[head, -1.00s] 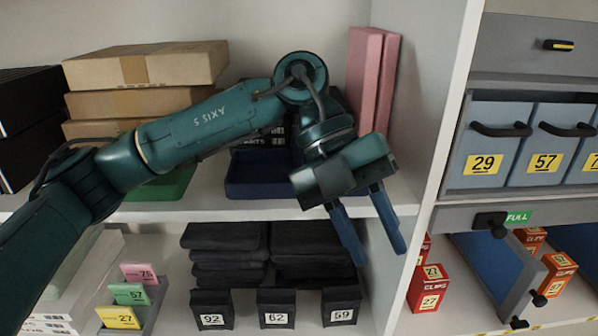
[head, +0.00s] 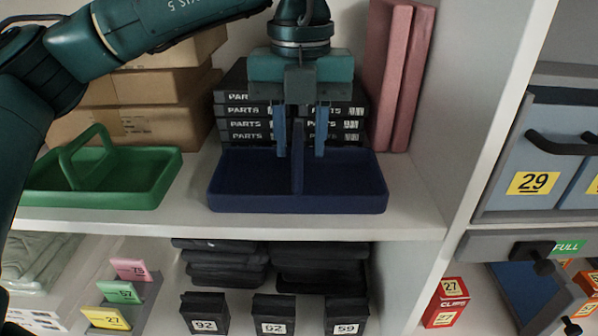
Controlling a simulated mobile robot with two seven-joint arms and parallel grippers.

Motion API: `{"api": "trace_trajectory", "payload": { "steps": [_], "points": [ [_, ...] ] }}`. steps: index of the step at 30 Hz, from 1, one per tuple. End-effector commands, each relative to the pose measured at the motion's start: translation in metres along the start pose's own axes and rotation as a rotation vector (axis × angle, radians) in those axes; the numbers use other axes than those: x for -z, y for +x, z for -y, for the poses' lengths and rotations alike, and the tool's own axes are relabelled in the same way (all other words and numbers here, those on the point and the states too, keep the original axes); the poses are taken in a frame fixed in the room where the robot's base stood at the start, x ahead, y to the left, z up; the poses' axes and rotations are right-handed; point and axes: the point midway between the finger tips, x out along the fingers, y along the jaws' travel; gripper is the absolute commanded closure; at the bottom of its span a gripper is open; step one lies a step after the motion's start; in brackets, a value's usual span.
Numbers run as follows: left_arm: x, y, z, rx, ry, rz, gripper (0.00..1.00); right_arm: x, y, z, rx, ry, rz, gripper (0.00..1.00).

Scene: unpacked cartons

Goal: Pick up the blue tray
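The dark blue tray (head: 340,202) stands on the shelf in the middle of the head view, with an upright handle (head: 297,165) across its middle. My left gripper (head: 300,153) points down over the tray. Its two blue fingers are apart, one to each side of the handle in the picture. I see no finger touching the handle, but the exact depth is hard to tell. My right gripper is not in view.
A green tray (head: 105,190) with a handle stands to the left on the same shelf. Black PARTS boxes (head: 240,125) are stacked behind the blue tray. Pink upright boxes (head: 390,80) stand behind right, by the white side panel. Brown cartons (head: 160,125) are at back left.

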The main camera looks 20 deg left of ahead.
Motion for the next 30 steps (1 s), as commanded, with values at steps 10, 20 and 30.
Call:
{"api": "trace_trajectory", "payload": {
  "steps": [10,20,30],
  "points": [
    [-0.002,0.042,-0.004,0.001,0.001,-0.001,0.67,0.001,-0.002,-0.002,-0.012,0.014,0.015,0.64],
    [-0.002,0.044,-0.004,0.002,0.0,-0.001,0.75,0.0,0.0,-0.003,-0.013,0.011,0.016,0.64],
    [-0.002,0.043,-0.004,0.002,0.0,-0.001,1.0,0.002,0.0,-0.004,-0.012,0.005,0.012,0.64]
  ]
}}
